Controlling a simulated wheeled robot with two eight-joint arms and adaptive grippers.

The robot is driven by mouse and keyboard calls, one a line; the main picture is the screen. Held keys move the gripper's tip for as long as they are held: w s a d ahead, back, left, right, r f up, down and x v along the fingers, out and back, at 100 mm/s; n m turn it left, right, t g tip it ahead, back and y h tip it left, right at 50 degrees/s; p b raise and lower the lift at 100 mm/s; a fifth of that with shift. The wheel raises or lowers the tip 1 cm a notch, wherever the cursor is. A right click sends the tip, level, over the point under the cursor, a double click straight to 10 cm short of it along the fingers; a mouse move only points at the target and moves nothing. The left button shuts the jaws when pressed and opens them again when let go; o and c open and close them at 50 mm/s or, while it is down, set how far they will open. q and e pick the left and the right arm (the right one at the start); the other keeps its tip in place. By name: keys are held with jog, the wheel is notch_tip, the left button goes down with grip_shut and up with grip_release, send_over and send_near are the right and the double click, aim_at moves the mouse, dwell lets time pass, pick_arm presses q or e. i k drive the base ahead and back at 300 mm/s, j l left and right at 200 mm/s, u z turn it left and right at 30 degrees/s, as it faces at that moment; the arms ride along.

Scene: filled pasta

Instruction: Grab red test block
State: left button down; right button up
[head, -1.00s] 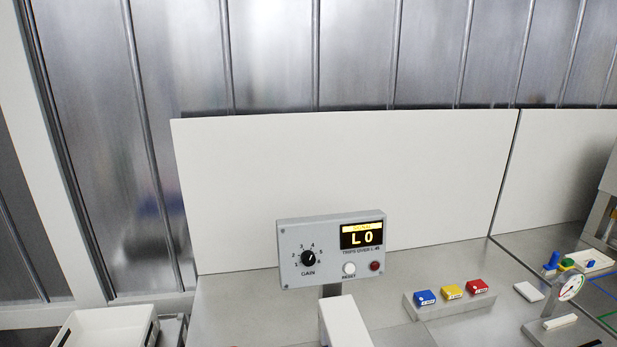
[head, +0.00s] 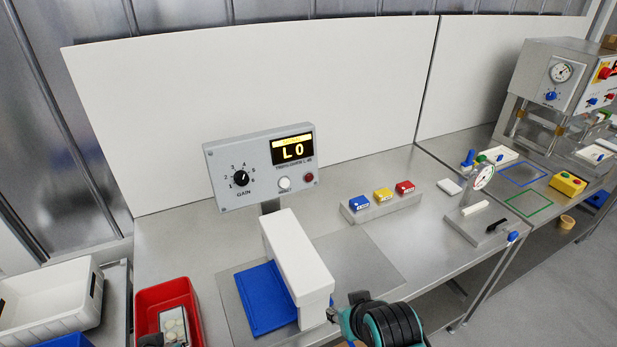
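The red test block (head: 404,187) sits at the right end of a low grey holder (head: 385,208) on the steel bench. A yellow block (head: 382,194) and a blue block (head: 359,203) sit beside it in the same row. Nothing touches the red block. A black and teal part of my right arm (head: 388,324) shows at the bottom, beside the white arch and well short of the blocks; its fingers cannot be made out clearly. Dark parts at the bottom left, by the red bin, may be my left gripper, but this is unclear.
A white arch (head: 296,262) stands over a blue mat (head: 262,300). Behind it is a grey control box (head: 262,166) reading "L0". A red bin (head: 165,295) holding a small pack and a white bin (head: 52,298) are at left. A dial gauge (head: 483,178) stands right of the blocks.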

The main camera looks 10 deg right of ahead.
aim_at(404, 187)
jog(key=k, duration=0.45)
jog(key=k+l+z, duration=0.1)
jog(key=z, duration=1.35)
jog(key=i+l+z, duration=0.1)
jog(key=i, duration=0.45)
jog(key=i+l+z, duration=0.1)
jog(key=i+l, duration=0.2)
jog(key=i, duration=0.25)
jog(key=i+l, duration=0.1)
jog(key=i, duration=0.45)
jog(key=l+z, duration=0.05)
